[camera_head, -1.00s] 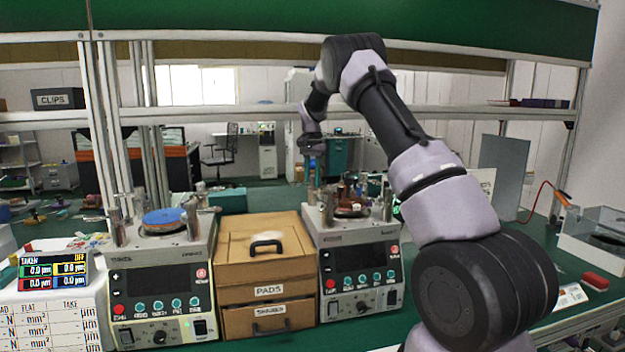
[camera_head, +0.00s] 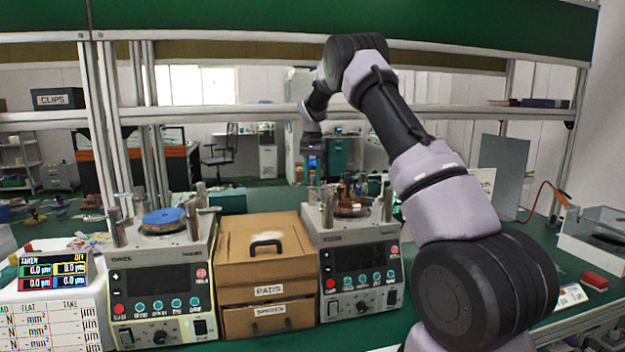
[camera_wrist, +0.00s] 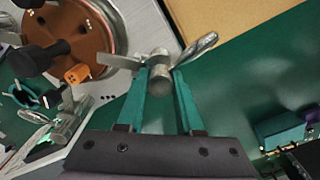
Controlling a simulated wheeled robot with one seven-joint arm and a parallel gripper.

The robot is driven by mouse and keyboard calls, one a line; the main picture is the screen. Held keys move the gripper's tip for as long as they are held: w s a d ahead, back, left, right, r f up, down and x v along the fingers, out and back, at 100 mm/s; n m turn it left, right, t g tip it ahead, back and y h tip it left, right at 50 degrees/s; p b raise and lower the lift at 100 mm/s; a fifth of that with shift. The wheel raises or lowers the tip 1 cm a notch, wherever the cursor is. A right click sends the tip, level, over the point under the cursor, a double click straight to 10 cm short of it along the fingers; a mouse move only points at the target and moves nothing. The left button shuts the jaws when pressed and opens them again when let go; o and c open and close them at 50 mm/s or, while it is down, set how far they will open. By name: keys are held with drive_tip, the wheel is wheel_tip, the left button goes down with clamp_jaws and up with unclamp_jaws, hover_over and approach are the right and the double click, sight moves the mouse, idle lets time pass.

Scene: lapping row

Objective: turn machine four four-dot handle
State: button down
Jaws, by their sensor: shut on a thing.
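A silver winged handle (camera_wrist: 200,47) with a round metal hub stands at the edge of a grey machine top in the wrist view. My gripper (camera_wrist: 160,78) has its two teal fingers closed on either side of the hub. Small dark dots (camera_wrist: 108,98) show on the machine top beside it; I cannot count them surely. A second metal handle (camera_wrist: 66,122) is at the left. In the head view, my arm reaches behind the right machine (camera_head: 358,275), and the grip itself is too small to make out.
A copper-coloured disc (camera_wrist: 95,22) with dark knobbed weights and an orange block (camera_wrist: 77,74) is close to my gripper. In the head view, a cardboard drawer box (camera_head: 235,248) separates the right machine from a left machine (camera_head: 160,290). Green bench is free beside the handle.

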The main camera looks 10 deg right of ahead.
sight(313, 176)
drive_tip(key=n, duration=0.5)
drive_tip(key=shift+n, duration=2.4)
drive_tip(key=c, duration=0.6)
unclamp_jaws()
drive_tip(key=shift+o, duration=0.2)
drive_tip(key=shift+r, duration=0.1)
wheel_tip(313, 176, up, 11)
drive_tip(key=shift+f, duration=0.2)
drive_tip(key=shift+r, duration=0.1)
